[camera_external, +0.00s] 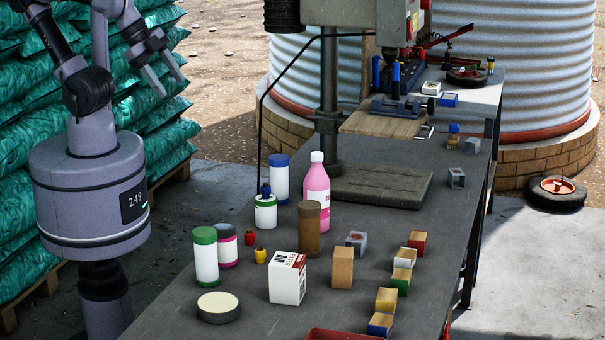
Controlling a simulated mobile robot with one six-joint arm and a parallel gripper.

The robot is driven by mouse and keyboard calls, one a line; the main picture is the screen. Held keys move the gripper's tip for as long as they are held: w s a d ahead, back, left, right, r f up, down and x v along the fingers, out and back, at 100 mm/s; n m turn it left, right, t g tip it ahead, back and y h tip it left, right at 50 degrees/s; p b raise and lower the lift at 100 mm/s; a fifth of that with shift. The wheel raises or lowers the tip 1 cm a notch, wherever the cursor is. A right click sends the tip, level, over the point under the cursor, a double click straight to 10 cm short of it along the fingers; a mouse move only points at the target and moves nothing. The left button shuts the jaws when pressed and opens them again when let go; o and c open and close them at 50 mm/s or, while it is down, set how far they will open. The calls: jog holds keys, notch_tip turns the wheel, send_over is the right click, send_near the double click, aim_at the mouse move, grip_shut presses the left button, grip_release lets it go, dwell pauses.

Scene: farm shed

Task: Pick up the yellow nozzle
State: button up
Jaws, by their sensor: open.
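The yellow nozzle (260,256) is a small piece with a dark tip. It stands upright on the dark grey bench (240,320), near the left edge. A similar red nozzle (249,237) stands just behind it, to the left. A white, green-topped can (205,262) and a can with a pink band (228,249) stand to its left. A white and red box (287,284) stands in front and to its right. My gripper (172,86) is open and empty, high at the upper left, well away from the nozzle.
A white can with a blue piece on top (265,212), a pink bottle (316,195) and a brown cylinder (309,228) stand behind the nozzle. A round tin (218,307) is in front. Several blocks line the right. A drill press (330,110) rises behind.

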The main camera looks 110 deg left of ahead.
jog(key=w+d+m+g+p, duration=0.2)
jog(key=w, duration=0.8)
jog(key=m+g+h+p, duration=0.2)
jog(key=m+g, duration=0.2)
jog(key=m, duration=0.1)
send_over(260, 247)
notch_tip(260, 247, down, 21)
jog(key=f+b, duration=0.4)
jog(key=f, duration=0.8)
jog(key=shift+s+f+b, duration=0.1)
jog(key=shift+s+b, duration=0.1)
jog(key=shift+b, duration=0.2)
jog(key=f+b, duration=0.1)
jog(key=f, duration=0.2)
jog(key=f+b, duration=0.1)
jog(key=f, duration=0.2)
jog(key=shift+w+a+b, duration=0.1)
jog(key=shift+w+b, duration=0.1)
jog(key=shift+b, duration=0.1)
jog(key=shift+r, duration=0.15)
jog(key=shift+c, duration=1.1)
grip_shut()
